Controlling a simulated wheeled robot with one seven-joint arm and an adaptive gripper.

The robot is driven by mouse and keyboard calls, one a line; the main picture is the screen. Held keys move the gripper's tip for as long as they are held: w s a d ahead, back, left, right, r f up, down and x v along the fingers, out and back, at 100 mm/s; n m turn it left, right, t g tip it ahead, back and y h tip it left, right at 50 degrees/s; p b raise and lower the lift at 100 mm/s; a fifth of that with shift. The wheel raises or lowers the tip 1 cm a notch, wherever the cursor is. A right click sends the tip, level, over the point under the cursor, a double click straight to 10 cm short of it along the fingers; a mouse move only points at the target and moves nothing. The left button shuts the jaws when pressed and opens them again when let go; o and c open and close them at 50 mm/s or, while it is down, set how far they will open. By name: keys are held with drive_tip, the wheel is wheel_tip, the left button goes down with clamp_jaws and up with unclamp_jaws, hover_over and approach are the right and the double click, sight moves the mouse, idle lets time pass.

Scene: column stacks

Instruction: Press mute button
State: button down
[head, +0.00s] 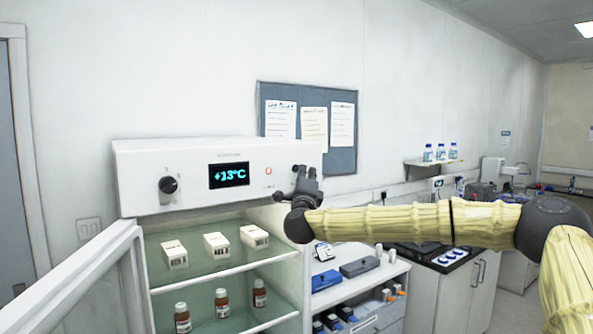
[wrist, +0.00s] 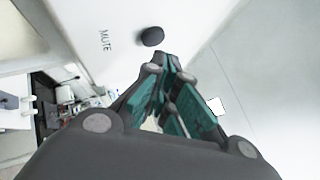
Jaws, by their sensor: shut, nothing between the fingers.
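The mute button is a dark round knob (wrist: 151,36) on the white panel in the wrist view, with the word MUTE (wrist: 104,40) printed to its left. My gripper (wrist: 168,60) is shut and empty, its fingertips just below and right of the button in that view. I cannot tell how far the tips are from the panel. In the head view my gripper (head: 299,172) is at the right end of the fridge's white control panel (head: 205,160). The mute button does not show clearly there, in the area of the dark gripper.
The panel also bears a black dial (head: 168,185), a +13°C display (head: 229,175) and a red ring light (head: 268,171). The fridge door (head: 95,275) stands open at left. White boxes and brown bottles stand on its shelves. A counter (head: 440,265) is at right.

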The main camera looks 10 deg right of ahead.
drive_tip(key=shift+w+a+b, duration=0.25)
drive_tip(key=shift+w+b, duration=0.5)
drive_tip(key=shift+b, duration=0.05)
idle(1.5)
drive_tip(key=shift+s, duration=0.15)
drive_tip(key=shift+s+d+b, duration=0.25)
drive_tip(key=shift+s+b, duration=0.35)
drive_tip(key=shift+b, duration=0.1)
drive_tip(key=s+b, duration=0.1)
drive_tip(key=s+d+b, duration=0.1)
drive_tip(key=s, duration=0.1)
drive_tip(key=s+b, duration=0.1)
drive_tip(key=shift+s+d, duration=0.35)
idle(0.3)
idle(0.5)
